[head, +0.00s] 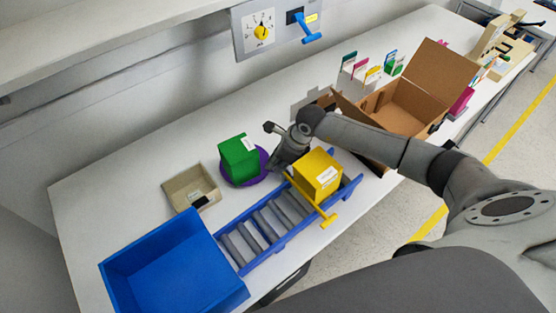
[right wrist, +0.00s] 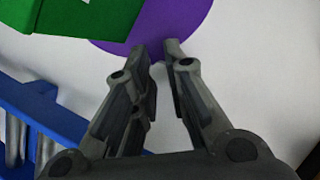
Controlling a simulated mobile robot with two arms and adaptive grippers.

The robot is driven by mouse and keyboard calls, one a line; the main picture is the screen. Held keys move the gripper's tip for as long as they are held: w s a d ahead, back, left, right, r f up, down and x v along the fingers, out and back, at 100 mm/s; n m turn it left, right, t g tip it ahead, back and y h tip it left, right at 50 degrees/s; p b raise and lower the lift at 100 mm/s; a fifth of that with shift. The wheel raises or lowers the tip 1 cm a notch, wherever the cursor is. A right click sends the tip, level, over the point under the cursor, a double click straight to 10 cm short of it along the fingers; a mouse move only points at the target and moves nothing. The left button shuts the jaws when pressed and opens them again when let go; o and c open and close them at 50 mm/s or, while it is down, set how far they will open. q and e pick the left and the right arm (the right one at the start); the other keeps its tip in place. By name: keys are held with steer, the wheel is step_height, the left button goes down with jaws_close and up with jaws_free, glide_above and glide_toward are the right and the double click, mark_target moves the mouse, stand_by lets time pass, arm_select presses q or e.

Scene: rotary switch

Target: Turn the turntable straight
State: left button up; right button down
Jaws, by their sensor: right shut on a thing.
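The turntable (head: 262,157) is a purple disc lying on the white table, with a green box (head: 238,159) standing on it. The box has a white label and sits skewed to the table edge. My right gripper (head: 273,167) is low at the disc's right side. In the right wrist view, the fingertips (right wrist: 157,48) are a short way apart at the near rim of the purple disc (right wrist: 165,22), shut on that rim. The green box (right wrist: 85,12) shows at the upper left there. The middle of the disc is hidden under the box. My left gripper is not in view.
A blue roller conveyor (head: 226,254) with a yellow box (head: 317,174) lies close to the right gripper. A beige tray (head: 188,187) and blue bin (head: 165,265) stand left. An open cardboard box (head: 405,104) is behind my arm. A wall panel (head: 243,42) holds a yellow rotary knob (head: 262,32).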

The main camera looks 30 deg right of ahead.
steer(key=shift+s+a, duration=0.15)
steer(key=shift+a, duration=0.25)
steer(key=c, duration=1.5)
jaws_free()
steer(key=shift+w+a, duration=0.1)
steer(key=shift+w, duration=0.1)
steer(key=shift+o, duration=0.2)
steer(key=shift+s+d, duration=0.1)
steer(key=shift+d, duration=0.1)
steer(key=shift+r, duration=0.35)
step_height(320, 180, up, 9)
steer(key=shift+r, duration=0.2)
steer(key=shift+a, duration=0.1)
